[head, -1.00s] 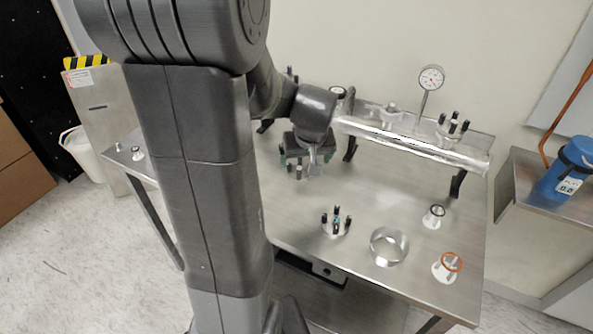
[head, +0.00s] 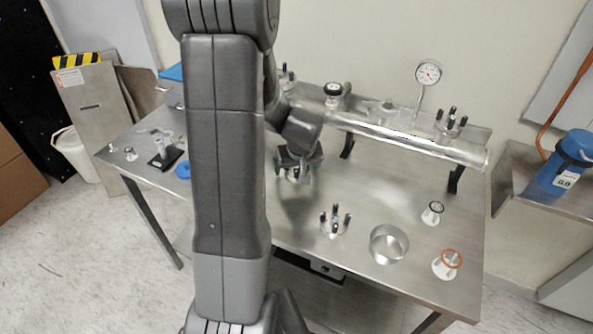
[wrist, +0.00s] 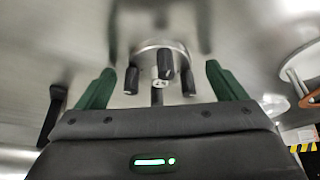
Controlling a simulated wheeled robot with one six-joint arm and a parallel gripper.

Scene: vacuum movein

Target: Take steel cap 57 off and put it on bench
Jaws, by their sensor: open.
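In the wrist view a round steel cap (wrist: 160,50) with several black-tipped posts shows between and beyond the green fingertips of my gripper (wrist: 157,85). A small tag sits on the cap; I cannot read its number. A similar cap (head: 334,222) with black posts sits on the bench, and another (head: 450,124) sits on the steel pipe (head: 410,140).
A steel ring (head: 389,244), an orange-ringed fitting (head: 447,264) and a small black-topped fitting (head: 432,213) stand on the right of the bench. A blue bottle (head: 567,165) stands on a side shelf.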

